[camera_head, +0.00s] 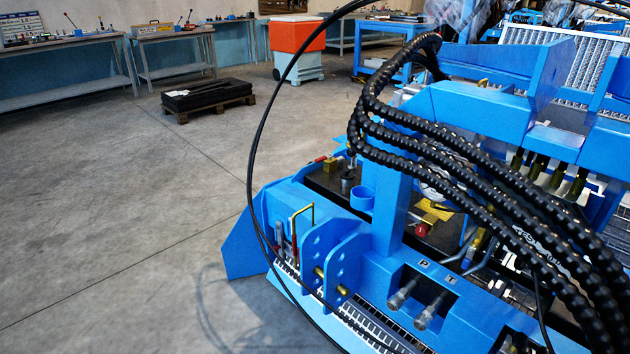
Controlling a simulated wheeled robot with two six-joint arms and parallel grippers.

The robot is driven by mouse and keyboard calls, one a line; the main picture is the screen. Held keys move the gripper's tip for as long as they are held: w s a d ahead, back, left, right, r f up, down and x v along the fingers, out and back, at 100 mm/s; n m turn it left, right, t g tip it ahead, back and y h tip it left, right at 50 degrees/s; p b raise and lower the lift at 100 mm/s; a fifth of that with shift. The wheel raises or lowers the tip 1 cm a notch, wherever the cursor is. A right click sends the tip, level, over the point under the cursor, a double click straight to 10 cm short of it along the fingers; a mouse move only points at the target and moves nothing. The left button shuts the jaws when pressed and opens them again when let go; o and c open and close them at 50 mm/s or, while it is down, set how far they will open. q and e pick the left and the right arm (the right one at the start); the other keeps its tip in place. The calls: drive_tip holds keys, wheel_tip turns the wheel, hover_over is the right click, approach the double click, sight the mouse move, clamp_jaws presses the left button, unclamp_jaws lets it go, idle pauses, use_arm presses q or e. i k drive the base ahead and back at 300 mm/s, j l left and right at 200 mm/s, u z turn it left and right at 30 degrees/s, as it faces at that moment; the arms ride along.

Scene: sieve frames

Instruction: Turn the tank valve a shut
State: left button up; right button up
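Neither of my grippers is in view. A blue machine (384,215) fills the right of the head view. On its black deck is a small brass block with a red-tipped lever (320,159) pointing left. A yellow fitting with a red round end (421,230) sits further right, partly behind the hoses. Two silver couplings (403,291) (431,311) stick out of a recess in the front panel under the letters P and T. I see no label reading tank valve a, so I cannot tell which part it is.
Thick black ribbed hoses (415,150) arch over the machine, and a thin black cable (252,160) loops down on its left. The grey floor (130,230) at left is clear. A pallet with black sheets (208,95), an orange-topped bin (297,48) and workbenches stand behind.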

sight(324, 159)
drive_tip(key=i+j+z, duration=0.1)
drive_tip(key=z, duration=0.25)
drive_tip(key=i+j+z, duration=0.1)
drive_tip(key=z, duration=0.25)
drive_tip(key=j+z, duration=0.2)
drive_tip(key=z, duration=0.15)
drive_tip(key=i+j+z, duration=0.1)
drive_tip(key=j, duration=0.25)
drive_tip(key=i+j, duration=0.25)
drive_tip(key=j, duration=0.15)
drive_tip(key=i+j+z, duration=0.15)
drive_tip(key=j, duration=0.2)
drive_tip(key=i+j, duration=0.2)
drive_tip(key=j, duration=0.2)
drive_tip(key=i, duration=0.3)
drive_tip(key=z, duration=0.05)
